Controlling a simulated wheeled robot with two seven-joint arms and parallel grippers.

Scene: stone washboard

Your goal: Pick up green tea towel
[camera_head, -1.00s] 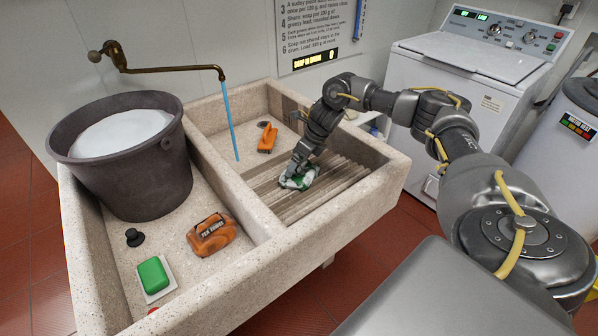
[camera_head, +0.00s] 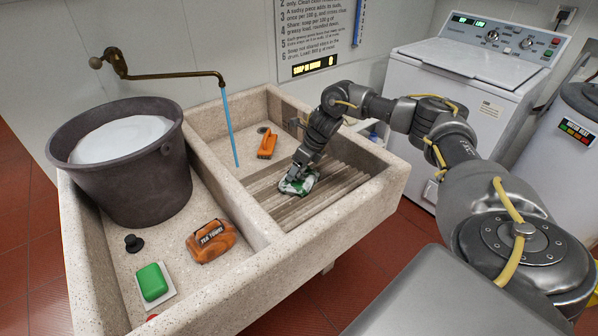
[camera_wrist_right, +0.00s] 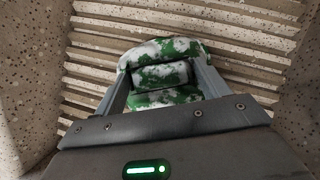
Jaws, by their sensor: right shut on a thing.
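The green tea towel (camera_head: 299,184) is a small bundle, green with white patches. It is on the ribbed stone washboard (camera_head: 325,192) in the right basin. My right gripper (camera_head: 296,178) is shut on the towel from above. In the right wrist view the towel (camera_wrist_right: 160,66) sits between the two fingers (camera_wrist_right: 160,90), with the ribs around it. I cannot tell whether the towel touches the ribs. My left gripper is not in view.
An orange item (camera_head: 267,143) lies in the right basin behind the washboard. The left basin holds a dark bucket (camera_head: 130,165), an orange bundle labelled tea towels (camera_head: 211,241), green soap (camera_head: 152,281) and a black plug (camera_head: 133,242). A stone divider (camera_head: 232,195) separates the basins.

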